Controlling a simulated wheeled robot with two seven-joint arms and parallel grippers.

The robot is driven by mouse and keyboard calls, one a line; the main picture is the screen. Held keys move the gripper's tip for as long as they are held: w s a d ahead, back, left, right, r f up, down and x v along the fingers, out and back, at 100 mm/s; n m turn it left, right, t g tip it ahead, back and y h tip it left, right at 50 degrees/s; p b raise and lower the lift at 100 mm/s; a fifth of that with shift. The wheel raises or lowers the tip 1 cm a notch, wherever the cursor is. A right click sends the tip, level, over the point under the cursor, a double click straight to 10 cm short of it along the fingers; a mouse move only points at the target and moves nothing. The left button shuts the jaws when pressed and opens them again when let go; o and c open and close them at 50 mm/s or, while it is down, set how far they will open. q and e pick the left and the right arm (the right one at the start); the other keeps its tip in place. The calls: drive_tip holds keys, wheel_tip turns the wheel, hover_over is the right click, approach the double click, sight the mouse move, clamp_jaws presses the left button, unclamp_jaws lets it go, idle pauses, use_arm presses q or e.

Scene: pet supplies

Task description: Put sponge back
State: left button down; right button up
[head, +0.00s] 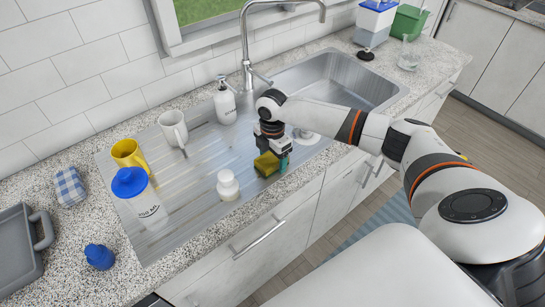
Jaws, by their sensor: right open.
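A yellow and dark green sponge (266,164) sits at the front edge of the steel drainboard, left of the sink. My right gripper (273,156) points down right at the sponge, with its jaws open. One finger shows beside the sponge on its right. The gripper hides part of the sponge, and I cannot tell whether the fingers touch it. My left gripper is not in view.
The sink (335,85) and tall faucet (246,45) are behind my right arm.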

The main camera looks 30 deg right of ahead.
sight(273, 157)
wheel_tip(273, 157, up, 12)
drive_tip(key=b, duration=0.1)
drive_tip(key=shift+f+b, duration=0.15)
drive_tip(key=shift+b, duration=0.15)
idle(0.4)
